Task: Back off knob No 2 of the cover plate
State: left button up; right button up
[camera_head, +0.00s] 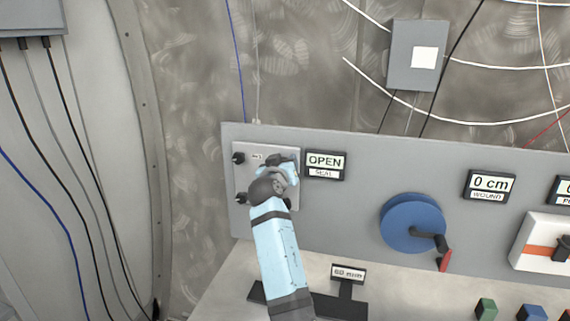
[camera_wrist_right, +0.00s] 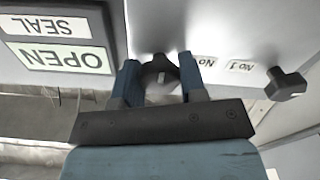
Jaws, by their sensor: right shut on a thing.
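The pale cover plate (camera_head: 246,180) is on the grey panel, with black knob No 1 (camera_head: 238,158) at its upper left and another black knob (camera_head: 240,198) below it. In the right wrist view, knob No 1 (camera_wrist_right: 286,84) stands free beside its label. My right gripper (camera_head: 286,166) is at the plate's upper right. In the wrist view its two blue fingers (camera_wrist_right: 159,80) are shut on a black knob (camera_wrist_right: 158,68), beside a label partly hidden by a finger, with only "No" readable. My arm hides the plate's lower right. My left gripper is not in view.
An OPEN SEAL sign (camera_head: 324,165) sits close right of the plate. A 60 mm sign (camera_head: 348,273) stands on the bench below. Coloured blocks (camera_head: 486,309) lie at lower right.

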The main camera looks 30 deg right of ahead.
jog(key=shift+r, duration=0.1)
jog(key=o, duration=0.9)
